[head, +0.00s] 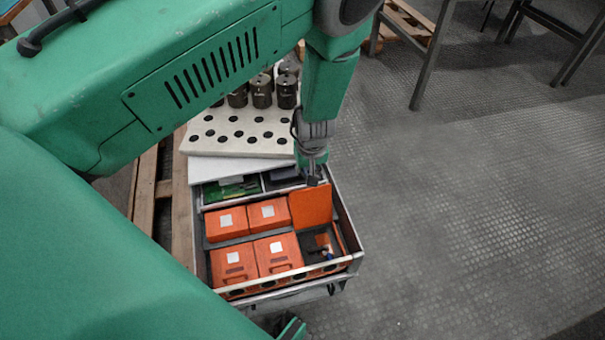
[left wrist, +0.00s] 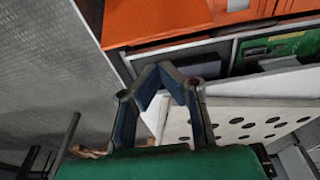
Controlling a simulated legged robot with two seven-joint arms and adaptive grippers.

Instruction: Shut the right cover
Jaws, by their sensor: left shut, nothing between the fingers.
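The right cover (head: 311,206) is an orange panel standing raised, tilted up from its compartment (head: 322,243), at the right of the drawer. Dark items show inside the open compartment. My left gripper (head: 313,180) points down just beyond the cover's top edge, over the drawer's far right part; I cannot tell if it touches the cover. In the left wrist view its two fingers (left wrist: 160,72) meet at the tips, empty, below an orange surface (left wrist: 150,22) that looks like the cover. My right gripper is not in view.
Several closed orange boxes (head: 233,263) with white labels fill the drawer's left side. The drawer's metal rim (head: 347,222) runs along the right. Behind is a white holed board (head: 228,145) with dark cylinders (head: 261,91). The floor (head: 460,200) to the right is clear.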

